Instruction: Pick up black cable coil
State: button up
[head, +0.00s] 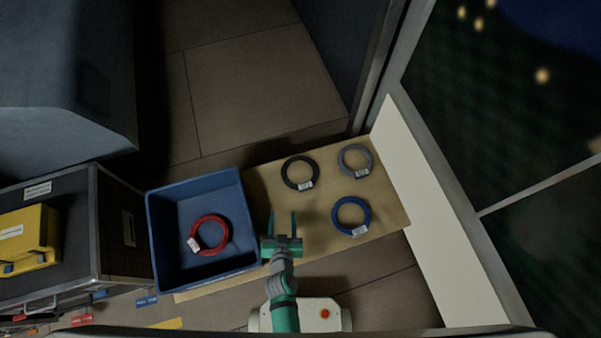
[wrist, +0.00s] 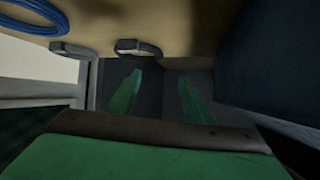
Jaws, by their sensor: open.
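The black cable coil (head: 284,172) lies flat on the wooden board, with a pale tag at its lower right. It also shows edge-on in the wrist view (wrist: 138,44), just beyond the left fingertip as pictured. My gripper (head: 283,214) is open and empty. In the head view its two fingers point up the picture toward the coil, slightly left of the coil's middle and apart from it. In the wrist view the green fingers (wrist: 158,82) are spread with nothing between them.
A blue bin (head: 157,240) holding a red coil (head: 193,229) stands close left of my gripper. A blue coil (head: 337,213) and a grey coil (head: 342,158) lie on the board (head: 262,180) to the right. A pale wall panel (head: 425,195) borders its right end.

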jog(key=h, duration=0.1)
send_near(284, 174)
jog(key=x, duration=0.3)
jog(key=shift+w+a, duration=0.1)
jog(key=shift+w, duration=0.2)
jog(key=shift+m, duration=0.3)
jog(key=shift+x, duration=3.25)
jog(key=shift+s+f, duration=0.1)
jog(key=shift+f, duration=0.05)
grip_shut()
